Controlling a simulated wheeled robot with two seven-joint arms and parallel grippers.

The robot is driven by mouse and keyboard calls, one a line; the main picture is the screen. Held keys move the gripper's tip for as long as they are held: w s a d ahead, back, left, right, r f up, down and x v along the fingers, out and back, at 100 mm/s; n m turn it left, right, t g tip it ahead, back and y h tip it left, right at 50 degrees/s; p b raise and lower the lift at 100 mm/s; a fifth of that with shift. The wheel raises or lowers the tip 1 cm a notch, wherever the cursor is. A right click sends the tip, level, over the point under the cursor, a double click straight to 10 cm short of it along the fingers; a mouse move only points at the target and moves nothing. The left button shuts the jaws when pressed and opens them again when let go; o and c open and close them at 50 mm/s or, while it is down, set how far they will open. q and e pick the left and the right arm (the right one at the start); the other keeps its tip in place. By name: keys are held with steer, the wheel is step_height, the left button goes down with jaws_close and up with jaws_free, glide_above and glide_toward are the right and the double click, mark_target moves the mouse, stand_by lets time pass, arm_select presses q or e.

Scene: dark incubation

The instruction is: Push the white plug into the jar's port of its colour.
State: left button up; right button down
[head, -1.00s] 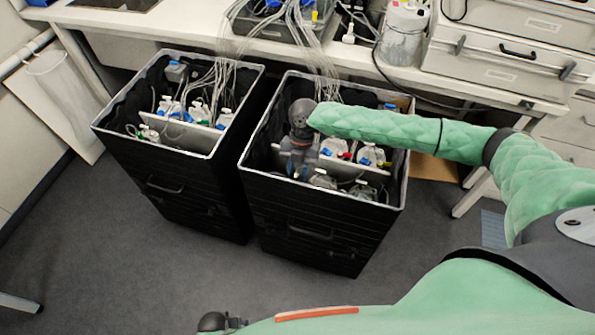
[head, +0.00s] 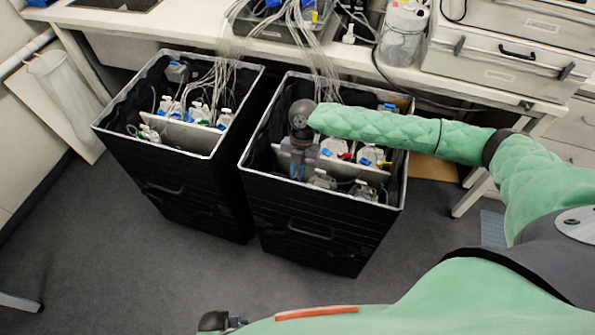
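My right gripper (head: 297,168) points down inside the right black box (head: 300,215), at the left part of its front half. Its fingertips are low among the jars, too small and dark to show whether they are open or shut. Several jars with white tops stand in this box, among them one (head: 334,147) just right of the gripper and one (head: 371,156) with red and yellow parts. Another jar (head: 322,179) stands nearer the front. I cannot make out the white plug or the port of its colour. My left gripper (head: 215,322) is only partly in view at the bottom edge.
A second black box (head: 165,195) with several jars stands to the left. Thin tubes (head: 300,40) hang from the bench (head: 190,27) into both boxes. A light divider (head: 345,165) crosses the right box. The grey floor (head: 150,275) in front is clear.

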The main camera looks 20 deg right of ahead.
steer(key=shift+r, duration=0.25)
stand_by(0.3)
steer(key=shift+r+p, duration=0.8)
steer(key=shift+p, duration=0.05)
steer(key=shift+r, duration=0.1)
steer(key=shift+w, duration=0.15)
